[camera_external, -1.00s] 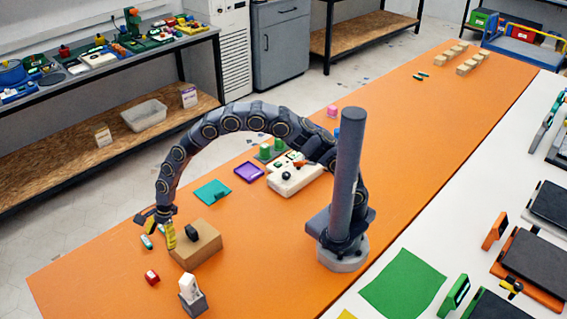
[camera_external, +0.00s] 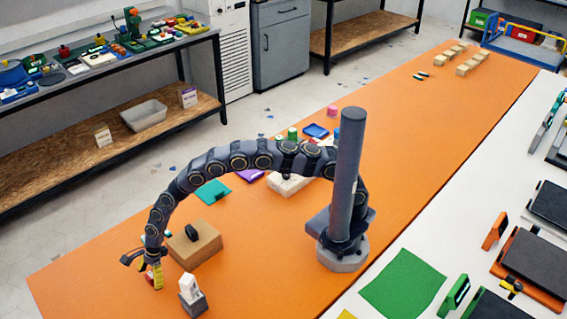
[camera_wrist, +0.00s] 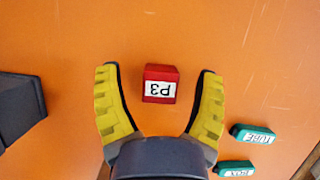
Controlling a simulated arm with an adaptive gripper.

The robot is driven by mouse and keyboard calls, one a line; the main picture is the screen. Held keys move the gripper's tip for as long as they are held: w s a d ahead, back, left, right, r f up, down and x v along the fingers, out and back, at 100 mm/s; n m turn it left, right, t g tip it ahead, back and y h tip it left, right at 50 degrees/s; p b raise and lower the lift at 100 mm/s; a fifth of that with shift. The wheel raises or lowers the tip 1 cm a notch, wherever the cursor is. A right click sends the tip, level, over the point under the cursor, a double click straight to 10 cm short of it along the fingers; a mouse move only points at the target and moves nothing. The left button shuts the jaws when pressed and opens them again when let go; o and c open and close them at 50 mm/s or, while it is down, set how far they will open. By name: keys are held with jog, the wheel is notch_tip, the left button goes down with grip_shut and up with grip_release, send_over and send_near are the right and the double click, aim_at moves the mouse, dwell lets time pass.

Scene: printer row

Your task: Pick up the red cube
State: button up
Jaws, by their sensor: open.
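The red cube (camera_wrist: 160,76) lies on the orange table, with a white label reading "P3" on it. In the wrist view it sits between the two yellow fingers of my gripper (camera_wrist: 157,84), with a gap on either side. My gripper is open and empty, and the cube appears untouched. In the external view my gripper (camera_external: 155,275) is low over the near left part of the table and hides the cube.
A brown box (camera_external: 200,246) with a dark object on top stands right of my gripper. A grey block with a white piece (camera_external: 189,287) is in front. Green labelled pieces (camera_wrist: 252,134) lie close by. The table left of my gripper looks clear.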

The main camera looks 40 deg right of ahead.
jog(key=shift+f, duration=0.1)
jog(key=c, duration=1)
